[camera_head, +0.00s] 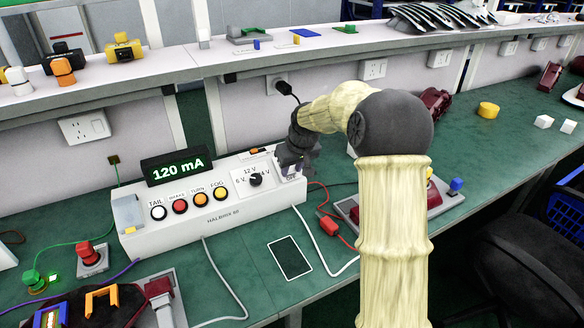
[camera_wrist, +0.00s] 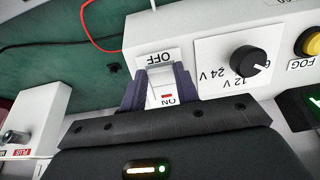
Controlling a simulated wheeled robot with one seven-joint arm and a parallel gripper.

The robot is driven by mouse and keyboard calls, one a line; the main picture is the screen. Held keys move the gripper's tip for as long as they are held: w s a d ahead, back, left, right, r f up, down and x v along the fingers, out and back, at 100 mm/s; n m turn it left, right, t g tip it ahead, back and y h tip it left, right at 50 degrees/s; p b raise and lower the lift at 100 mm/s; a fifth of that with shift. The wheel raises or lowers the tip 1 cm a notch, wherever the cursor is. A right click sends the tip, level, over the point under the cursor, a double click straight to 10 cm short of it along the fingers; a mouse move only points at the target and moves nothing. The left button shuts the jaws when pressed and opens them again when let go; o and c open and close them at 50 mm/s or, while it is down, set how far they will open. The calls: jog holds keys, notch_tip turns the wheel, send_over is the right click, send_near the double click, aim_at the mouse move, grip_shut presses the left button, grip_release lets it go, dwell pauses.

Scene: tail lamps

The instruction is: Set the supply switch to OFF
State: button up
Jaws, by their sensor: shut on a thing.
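The supply switch (camera_wrist: 162,88) is a small white piece on the right end of a white bench box (camera_head: 215,215). In the wrist view, an OFF label lies at its upper side and an ON label with a small red mark at its lower side. My gripper (camera_wrist: 158,85) has its dark fingers on both sides of the switch, shut on it. In the head view my gripper (camera_head: 288,160) is at the box's right end and hides most of the switch. I cannot tell which way the switch is tilted.
The display (camera_head: 178,168) reads 120 mA. A black voltage knob (camera_head: 255,180) sits close left of my gripper, with TAIL, brake, TURN and FOG buttons (camera_head: 180,206) further left. A red lead and a red connector (camera_head: 328,226) lie to the right. A dark tablet (camera_head: 290,258) lies in front.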

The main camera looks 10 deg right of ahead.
jog(key=f+t+b, duration=0.1)
jog(key=b, duration=0.1)
jog(key=shift+s+b, duration=0.15)
jog(key=shift+b, duration=0.15)
jog(key=shift+d+t+b, duration=0.1)
jog(key=shift+t+b, duration=0.4)
jog(key=shift+b, duration=0.25)
jog(key=shift+r, duration=0.1)
jog(key=o, duration=1)
jog(key=shift+s+r, duration=0.1)
jog(key=shift+r, duration=0.05)
jog(key=v, duration=0.5)
jog(key=p+v, duration=0.1)
jog(key=v, duration=0.5)
jog(key=p+v, duration=0.1)
jog(key=v, duration=0.5)
jog(key=shift+s+d, duration=0.3)
